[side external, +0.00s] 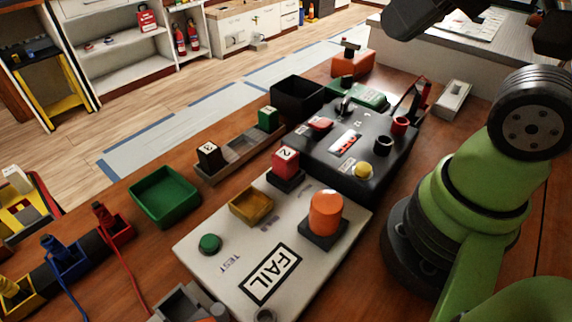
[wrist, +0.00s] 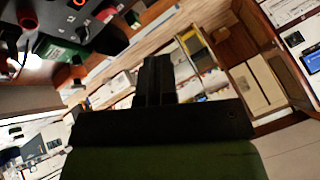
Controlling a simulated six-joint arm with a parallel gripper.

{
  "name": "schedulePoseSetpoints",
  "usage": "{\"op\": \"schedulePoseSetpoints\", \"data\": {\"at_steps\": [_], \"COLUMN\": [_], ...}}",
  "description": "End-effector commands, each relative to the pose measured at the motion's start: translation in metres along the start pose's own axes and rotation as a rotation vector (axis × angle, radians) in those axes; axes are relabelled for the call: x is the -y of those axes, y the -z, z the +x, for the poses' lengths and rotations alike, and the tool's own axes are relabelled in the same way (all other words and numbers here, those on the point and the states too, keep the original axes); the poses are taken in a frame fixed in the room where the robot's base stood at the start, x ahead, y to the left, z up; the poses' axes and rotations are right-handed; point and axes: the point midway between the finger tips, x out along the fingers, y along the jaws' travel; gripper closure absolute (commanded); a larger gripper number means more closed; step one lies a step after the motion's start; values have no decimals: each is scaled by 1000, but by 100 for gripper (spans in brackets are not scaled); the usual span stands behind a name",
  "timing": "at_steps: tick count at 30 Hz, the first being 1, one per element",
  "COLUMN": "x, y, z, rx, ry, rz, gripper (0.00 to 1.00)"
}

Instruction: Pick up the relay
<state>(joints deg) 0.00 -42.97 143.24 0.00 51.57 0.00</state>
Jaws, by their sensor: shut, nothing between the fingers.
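No thing in view is clearly labelled as the relay. Small block-shaped parts stand on the bench: a red block marked 2 (side external: 286,161) on a dark base, a dark brown block (side external: 209,156) and a green block (side external: 268,118) in a grey slotted tray (side external: 240,153). An orange cylinder (side external: 325,211) stands on a dark square base on the white panel. My gripper (wrist: 157,68) shows in the wrist view with its dark fingers together and empty, pointing away from the bench toward the room. In the side external view its fingers cannot be made out.
A white panel (side external: 215,264) reads FAIL and TEST. Behind it is a black panel (side external: 322,150) with knobs. A green bin (side external: 164,196), a black bin (side external: 298,96) and a yellow tray (side external: 251,206) stand nearby. Coloured clamps with cables (side external: 112,222) line the front left.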

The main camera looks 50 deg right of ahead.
Motion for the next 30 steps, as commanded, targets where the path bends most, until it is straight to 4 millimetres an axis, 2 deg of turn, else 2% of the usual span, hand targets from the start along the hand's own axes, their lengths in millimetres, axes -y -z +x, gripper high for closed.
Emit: {"op": "schedulePoseSetpoints", "data": {"at_steps": [6, 15, 25, 30], "x": [0, 0, 0, 2], "y": [0, 0, 2, 16], "z": [0, 0, 3, 26], "rx": [0, 0, 11, 90], "ry": [0, 0, -7, -60], "rz": [0, 0, -4, -44], "gripper": [100, 32, 32, 32]}}
